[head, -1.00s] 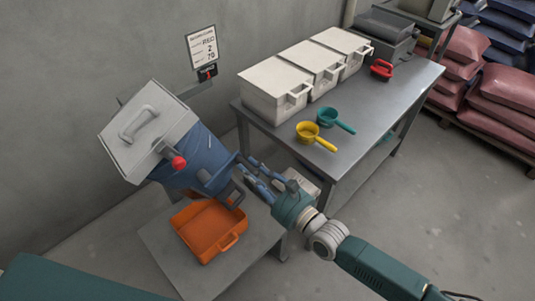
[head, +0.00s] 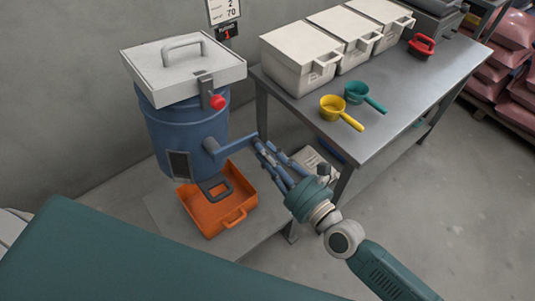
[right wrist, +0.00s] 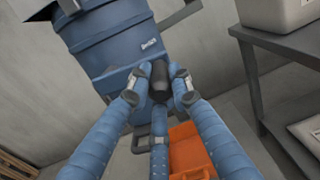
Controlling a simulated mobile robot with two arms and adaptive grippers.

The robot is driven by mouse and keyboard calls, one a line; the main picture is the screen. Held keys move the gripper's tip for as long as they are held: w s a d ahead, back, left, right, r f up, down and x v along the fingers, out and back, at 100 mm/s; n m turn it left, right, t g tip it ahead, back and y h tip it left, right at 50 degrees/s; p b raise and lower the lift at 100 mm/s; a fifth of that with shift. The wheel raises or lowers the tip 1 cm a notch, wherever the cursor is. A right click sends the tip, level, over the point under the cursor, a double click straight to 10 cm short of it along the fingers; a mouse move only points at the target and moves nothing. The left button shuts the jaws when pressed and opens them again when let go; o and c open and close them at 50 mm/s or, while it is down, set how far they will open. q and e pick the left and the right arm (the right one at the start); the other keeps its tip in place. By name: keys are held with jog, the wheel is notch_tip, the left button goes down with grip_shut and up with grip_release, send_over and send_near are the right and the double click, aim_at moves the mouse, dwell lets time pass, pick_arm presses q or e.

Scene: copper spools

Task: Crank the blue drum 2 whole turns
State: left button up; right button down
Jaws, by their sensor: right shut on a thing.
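The blue drum (head: 187,128) stands upright at the left of the head view, with a light grey lid (head: 183,68) and a red knob (head: 217,103) on its latch. My right gripper (head: 262,150) is shut on the crank handle at the drum's right side. In the right wrist view, its blue fingers close around the black handle (right wrist: 160,78), in front of the drum (right wrist: 130,45). A black box with a small red figure (head: 227,34) hangs on the wall under a sign; I cannot surely read the figure. My left gripper is not in view.
An orange tray (head: 214,228) sits below the drum on a low grey stand (head: 262,232). A metal table (head: 375,118) to the right holds white bins (head: 300,65), a yellow scoop (head: 333,106), a green scoop (head: 357,91) and a red item (head: 422,44).

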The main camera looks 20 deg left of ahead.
jog(key=c, duration=1.8)
grip_release()
jog(key=shift+d+f, duration=0.1)
jog(key=shift+f, duration=0.25)
jog(key=shift+o, duration=1.3)
jog(key=shift+r, duration=0.1)
jog(key=v, duration=1.2)
